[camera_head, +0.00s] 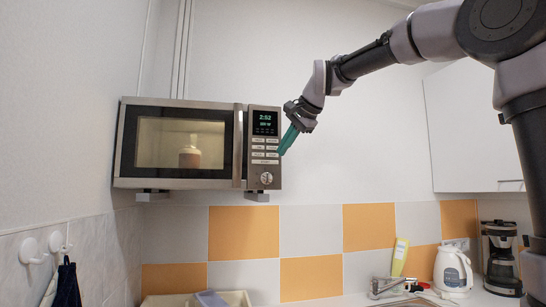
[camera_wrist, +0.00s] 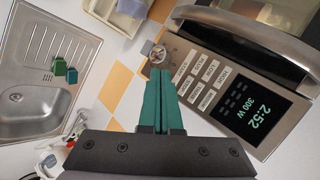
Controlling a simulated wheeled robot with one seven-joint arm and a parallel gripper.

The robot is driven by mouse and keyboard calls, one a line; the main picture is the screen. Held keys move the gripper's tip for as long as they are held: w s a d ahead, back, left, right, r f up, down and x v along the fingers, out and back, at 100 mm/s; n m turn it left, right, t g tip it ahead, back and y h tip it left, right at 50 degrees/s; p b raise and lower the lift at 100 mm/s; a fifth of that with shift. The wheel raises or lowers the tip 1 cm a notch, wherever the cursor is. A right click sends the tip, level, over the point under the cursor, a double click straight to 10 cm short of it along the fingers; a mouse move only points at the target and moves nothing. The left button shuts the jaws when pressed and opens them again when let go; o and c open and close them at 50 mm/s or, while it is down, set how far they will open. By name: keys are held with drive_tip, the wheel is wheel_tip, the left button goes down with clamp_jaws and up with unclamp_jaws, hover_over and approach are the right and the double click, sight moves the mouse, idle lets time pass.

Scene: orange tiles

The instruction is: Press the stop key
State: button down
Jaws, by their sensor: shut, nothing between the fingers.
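The microwave (camera_head: 180,181) is mounted on the wall at the left in the head view, its door shut and its inside lit with a jar-like item (camera_head: 189,157) in it. Its control panel (camera_wrist: 240,130) has a lit display (camera_wrist: 262,108) reading 2:52 and 300 W, two columns of pale keys (camera_wrist: 205,84) and a round knob (camera_wrist: 158,54).
The microwave's door handle (camera_head: 238,146) stands out left of the panel. Below are a sink (camera_wrist: 40,75), a yellow bottle (camera_head: 400,257), a white kettle (camera_head: 452,270) and a coffee maker (camera_head: 501,258). A white cupboard (camera_head: 475,130) hangs at the right. The wall between is bare.

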drive_tip(key=shift+w+a, duration=0.35)
drive_tip(key=shift+w, duration=0.8)
drive_tip(key=shift+w+a, duration=0.3)
drive_tip(key=shift+w, duration=0.8)
drive_tip(key=shift+w+a, duration=0.35)
drive_tip(key=shift+w, duration=0.9)
drive_tip(key=shift+w+a, duration=0.1)
drive_tip(key=shift+w, duration=0.2)
drive_tip(key=shift+w+a, duration=0.1)
drive_tip(key=shift+w, duration=0.25)
drive_tip(key=shift+s, duration=0.1)
drive_tip(key=shift+s+d, duration=0.25)
drive_tip(key=shift+s, duration=0.45)
drive_tip(key=shift+s+d, duration=0.25)
drive_tip(key=shift+s, duration=0.55)
drive_tip(key=shift+s+d, duration=0.2)
drive_tip(key=shift+s, duration=0.6)
drive_tip(key=shift+s+d, duration=0.25)
drive_tip(key=shift+s, duration=0.55)
